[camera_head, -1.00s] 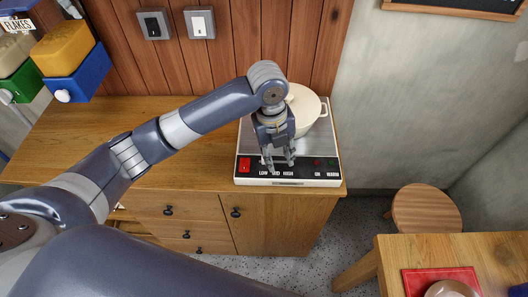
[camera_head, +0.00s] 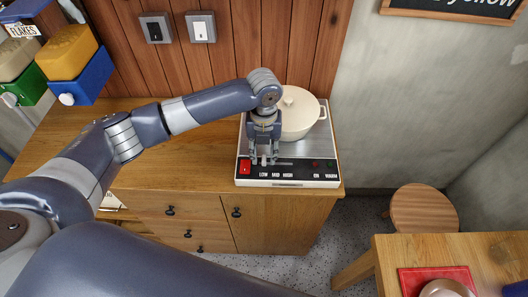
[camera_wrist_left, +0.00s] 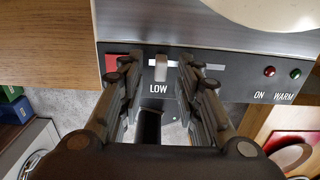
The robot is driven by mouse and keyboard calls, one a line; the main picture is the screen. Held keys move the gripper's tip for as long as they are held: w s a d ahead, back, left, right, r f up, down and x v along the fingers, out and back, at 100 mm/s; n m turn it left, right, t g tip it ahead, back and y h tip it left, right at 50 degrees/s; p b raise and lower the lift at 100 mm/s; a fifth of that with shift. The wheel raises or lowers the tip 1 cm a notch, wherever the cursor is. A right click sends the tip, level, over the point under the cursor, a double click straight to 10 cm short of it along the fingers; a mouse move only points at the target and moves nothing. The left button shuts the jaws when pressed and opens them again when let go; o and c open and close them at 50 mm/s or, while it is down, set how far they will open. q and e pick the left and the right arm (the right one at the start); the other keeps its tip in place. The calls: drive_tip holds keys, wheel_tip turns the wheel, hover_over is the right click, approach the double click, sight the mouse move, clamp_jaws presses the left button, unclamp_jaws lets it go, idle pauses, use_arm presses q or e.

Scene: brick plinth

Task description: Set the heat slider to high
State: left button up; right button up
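The heat slider's pale knob (camera_wrist_left: 161,68) stands at the left end of its slot, above the word LOW, in the left wrist view. The slot (camera_wrist_left: 215,67) runs on to the right of it. In the head view the slot (camera_head: 286,164) shows on the black front panel of the cooker (camera_head: 320,182), above the LOW, MID and HIGH labels. My left gripper (camera_head: 264,160) points down at the panel's left part. In the left wrist view its fingers (camera_wrist_left: 157,70) are apart, one on each side of the knob, with visible gaps. My right gripper is out of view.
A red switch (camera_head: 245,166) sits just left of the slider. A lidded cream pot (camera_head: 301,115) stands on the cooker behind my gripper. Red and green lamps (camera_wrist_left: 269,71) are at the panel's right. Wooden counter (camera_head: 190,165) lies clear to the left.

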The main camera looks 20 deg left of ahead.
sight(289, 164)
use_arm(q)
drive_tip(key=shift+f, duration=0.8)
clamp_jaws()
drive_tip(key=shift+d, duration=0.15)
drive_tip(key=d, duration=0.2)
drive_tip(key=w+d, duration=0.1)
drive_tip(key=d, duration=0.1)
drive_tip(key=w+d, duration=0.1)
drive_tip(key=d, duration=0.2)
drive_tip(key=shift+r, duration=0.1)
drive_tip(key=shift+a, duration=0.1)
